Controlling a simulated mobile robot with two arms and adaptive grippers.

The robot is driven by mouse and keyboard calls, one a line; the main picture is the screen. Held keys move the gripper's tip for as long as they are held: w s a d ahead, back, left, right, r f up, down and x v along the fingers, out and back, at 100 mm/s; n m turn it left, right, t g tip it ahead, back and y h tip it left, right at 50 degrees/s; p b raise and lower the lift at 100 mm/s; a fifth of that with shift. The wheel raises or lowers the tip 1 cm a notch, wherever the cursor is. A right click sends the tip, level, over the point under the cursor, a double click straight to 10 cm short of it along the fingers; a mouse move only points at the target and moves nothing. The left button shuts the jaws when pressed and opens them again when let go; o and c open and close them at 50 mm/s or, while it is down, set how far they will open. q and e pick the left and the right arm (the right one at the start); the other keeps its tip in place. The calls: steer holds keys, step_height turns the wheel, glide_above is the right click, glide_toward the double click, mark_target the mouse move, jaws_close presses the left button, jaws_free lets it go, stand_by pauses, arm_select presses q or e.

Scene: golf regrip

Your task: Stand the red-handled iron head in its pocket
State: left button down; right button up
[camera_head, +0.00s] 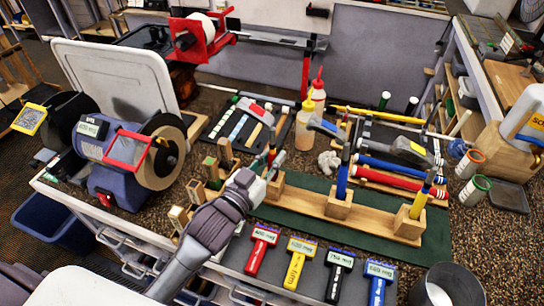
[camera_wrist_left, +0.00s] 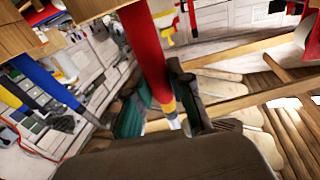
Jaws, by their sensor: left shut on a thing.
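My left gripper (camera_head: 264,180) is shut on the red handle (camera_wrist_left: 146,50) of the iron head. In the left wrist view the handle runs down between the gripper's two fingers (camera_wrist_left: 165,110), with a pale and yellow end showing between them. In the head view the gripper is beside the left wooden pocket block (camera_head: 275,190) of the rack. I cannot tell whether the red-handled piece is inside that pocket. The blue-handled head (camera_head: 342,180) stands in the middle block (camera_head: 339,206), and the yellow-handled one (camera_head: 419,202) in the right block (camera_head: 408,226). My right gripper is not in view.
Red (camera_head: 261,250), yellow (camera_head: 299,262), black (camera_head: 340,275) and blue (camera_head: 379,282) tags lie along the front edge. A grinder (camera_head: 130,160) stands at left. A metal bin (camera_head: 447,287) is at lower right.

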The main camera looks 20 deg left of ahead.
arm_select(q)
steer(key=shift+r, duration=0.1)
steer(key=c, duration=1)
jaws_free()
steer(key=shift+o, duration=0.2)
steer(key=shift+s, duration=0.1)
steer(key=v, duration=1.2)
steer(key=v, duration=0.9)
stand_by(0.4)
stand_by(0.5)
